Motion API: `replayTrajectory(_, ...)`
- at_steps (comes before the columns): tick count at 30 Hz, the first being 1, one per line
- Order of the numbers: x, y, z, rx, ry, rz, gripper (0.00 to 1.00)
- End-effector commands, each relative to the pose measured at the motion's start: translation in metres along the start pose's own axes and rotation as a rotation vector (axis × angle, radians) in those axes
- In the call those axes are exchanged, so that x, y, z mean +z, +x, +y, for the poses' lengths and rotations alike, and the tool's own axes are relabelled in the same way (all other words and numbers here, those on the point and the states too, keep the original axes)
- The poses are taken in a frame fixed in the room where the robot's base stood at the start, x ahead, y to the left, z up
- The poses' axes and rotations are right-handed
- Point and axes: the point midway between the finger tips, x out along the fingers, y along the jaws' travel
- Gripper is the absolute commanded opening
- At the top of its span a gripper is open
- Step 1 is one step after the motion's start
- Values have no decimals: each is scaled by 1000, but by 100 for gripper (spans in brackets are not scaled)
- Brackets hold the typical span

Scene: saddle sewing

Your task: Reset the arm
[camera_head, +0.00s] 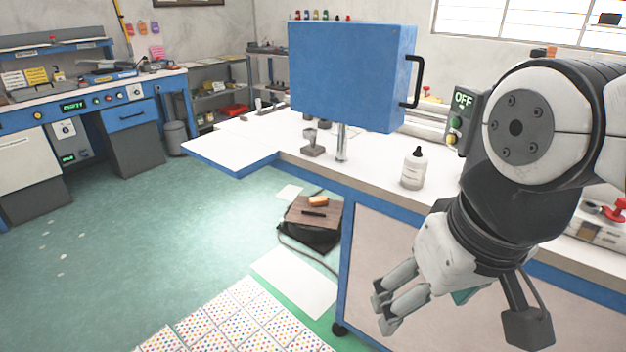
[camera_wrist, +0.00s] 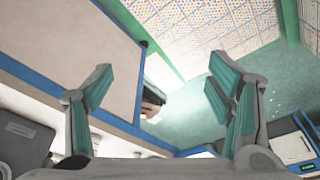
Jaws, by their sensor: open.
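My arm comes in from the right in the head view, and my gripper (camera_head: 384,309) hangs low in front of the blue-edged workbench (camera_head: 440,222). The gripper points down and to the left. Its two fingers are spread apart with nothing between them. In the wrist view the gripper (camera_wrist: 160,98) shows its teal finger pads wide apart, with the floor and the bench side behind them.
A blue box (camera_head: 345,75) with a black handle stands on a post above the bench. A white bottle (camera_head: 414,169) and a control box reading OFF (camera_head: 462,118) are near my arm. A stool-like block (camera_head: 312,214) sits below. Open floor (camera_head: 170,225) lies left.

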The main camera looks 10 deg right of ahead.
Motion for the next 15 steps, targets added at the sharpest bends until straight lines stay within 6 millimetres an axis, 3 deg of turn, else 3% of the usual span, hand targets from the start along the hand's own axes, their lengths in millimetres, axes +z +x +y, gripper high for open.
replayTrajectory(3, 28, -9, -2, -1, -19, -56, 74)
replayTrajectory(5, 36, -11, -3, -1, -23, -73, 74)
replayTrajectory(15, 40, -13, -3, -1, -24, -84, 74)
